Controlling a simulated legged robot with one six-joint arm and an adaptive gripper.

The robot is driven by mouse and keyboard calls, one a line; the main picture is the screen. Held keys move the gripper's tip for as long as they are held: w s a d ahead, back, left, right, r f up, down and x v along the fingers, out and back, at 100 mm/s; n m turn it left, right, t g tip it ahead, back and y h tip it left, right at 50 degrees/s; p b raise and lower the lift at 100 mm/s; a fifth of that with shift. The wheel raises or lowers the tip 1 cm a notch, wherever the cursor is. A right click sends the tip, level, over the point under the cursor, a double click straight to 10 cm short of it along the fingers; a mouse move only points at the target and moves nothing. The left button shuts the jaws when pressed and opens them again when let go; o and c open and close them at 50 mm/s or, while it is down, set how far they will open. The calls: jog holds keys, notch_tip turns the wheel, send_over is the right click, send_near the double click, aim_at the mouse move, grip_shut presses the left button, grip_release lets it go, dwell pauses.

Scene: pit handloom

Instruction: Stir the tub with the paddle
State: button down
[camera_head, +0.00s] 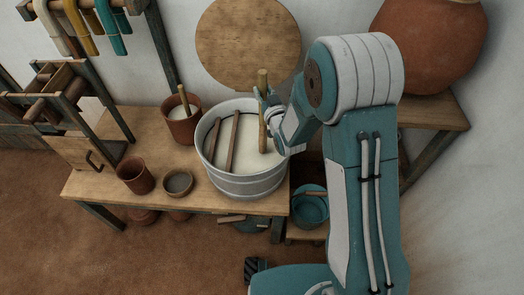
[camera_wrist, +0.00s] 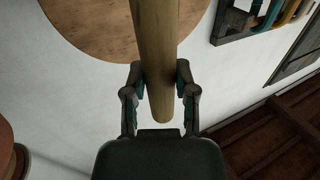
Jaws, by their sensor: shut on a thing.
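The tub (camera_head: 243,187) is a wide grey metal vessel of pale liquid on the wooden bench. The paddle (camera_head: 262,110) is a wooden rod standing nearly upright at the right side of the tub, its lower end in the liquid and hidden. My gripper (camera_head: 264,98) is shut on the paddle's upper part, above the rim. In the wrist view the gripper (camera_wrist: 159,85) has its two fingers on either side of the paddle shaft (camera_wrist: 154,35).
Two dark sticks (camera_head: 233,143) lie across the tub. A clay pot (camera_head: 184,130) with a stick, a brown cup (camera_head: 135,177) and a small bowl (camera_head: 178,182) stand left on the bench (camera_head: 110,190). A round wooden lid (camera_head: 248,45) leans behind. A large clay jar (camera_head: 430,45) is at right.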

aim_at(261, 71)
jog(key=r, duration=0.8)
jog(key=shift+a+r, duration=0.2)
jog(key=shift+r, duration=0.2)
jog(key=shift+a+r, duration=0.1)
jog(key=shift+r, duration=0.3)
jog(key=shift+a, duration=0.15)
dwell(0.3)
